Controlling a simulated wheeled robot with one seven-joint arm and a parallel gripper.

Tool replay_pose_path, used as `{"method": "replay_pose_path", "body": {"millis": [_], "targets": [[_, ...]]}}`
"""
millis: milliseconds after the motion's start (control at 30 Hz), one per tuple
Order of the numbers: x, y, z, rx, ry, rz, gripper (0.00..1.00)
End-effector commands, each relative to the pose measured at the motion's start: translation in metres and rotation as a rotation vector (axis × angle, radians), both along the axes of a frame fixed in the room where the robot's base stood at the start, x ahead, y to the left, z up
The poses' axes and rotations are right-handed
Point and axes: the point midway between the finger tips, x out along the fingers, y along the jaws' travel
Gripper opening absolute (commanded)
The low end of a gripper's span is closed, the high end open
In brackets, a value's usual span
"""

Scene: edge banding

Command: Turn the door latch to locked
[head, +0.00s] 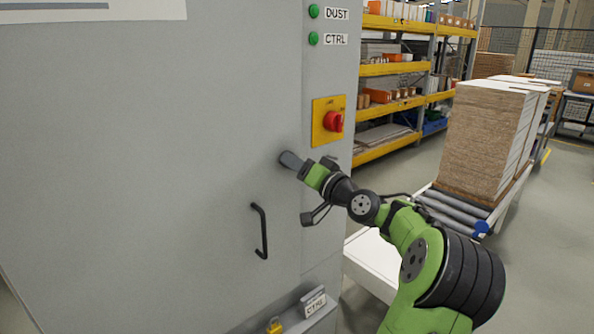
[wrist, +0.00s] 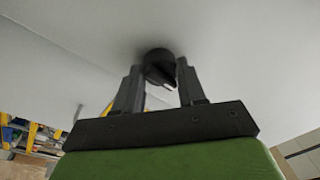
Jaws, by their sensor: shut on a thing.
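The door latch (wrist: 158,62) is a dark round knob on the grey cabinet door, and in the wrist view it sits between my two fingers. A pale mark shows on its lower part. My gripper (wrist: 157,80) is shut on the latch, with a finger on each side. In the head view my gripper (head: 304,168) reaches the door (head: 150,160) near its right edge, and a dark rounded piece of the latch (head: 289,160) shows at its tip. The fingers partly hide the latch, and I cannot tell which way it is turned.
A black door handle (head: 260,231) is below and left of my gripper. A red rotary switch (head: 334,122) on a yellow plate is above right. A padlock (head: 274,325) and a labelled box (head: 314,305) are low down. Stacked boards (head: 485,140) stand on rollers at right.

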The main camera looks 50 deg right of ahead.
Motion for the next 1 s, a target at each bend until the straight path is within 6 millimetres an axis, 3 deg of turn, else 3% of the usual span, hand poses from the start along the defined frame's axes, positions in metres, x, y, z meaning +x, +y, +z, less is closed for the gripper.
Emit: {"method": "replay_pose_path", "body": {"millis": [500, 533, 667, 1000], "targets": [[0.0001, 0.0001, -0.0007, -0.016, 0.007, 0.001, 0.1], [0.0001, 0.0001, -0.0007, -0.016, 0.007, 0.001, 0.45], [0.0001, 0.0001, -0.0004, -0.015, 0.006, 0.0, 0.65], [-0.0054, 0.0007, -0.0009, -0.016, 0.006, -0.001, 0.66]]}}
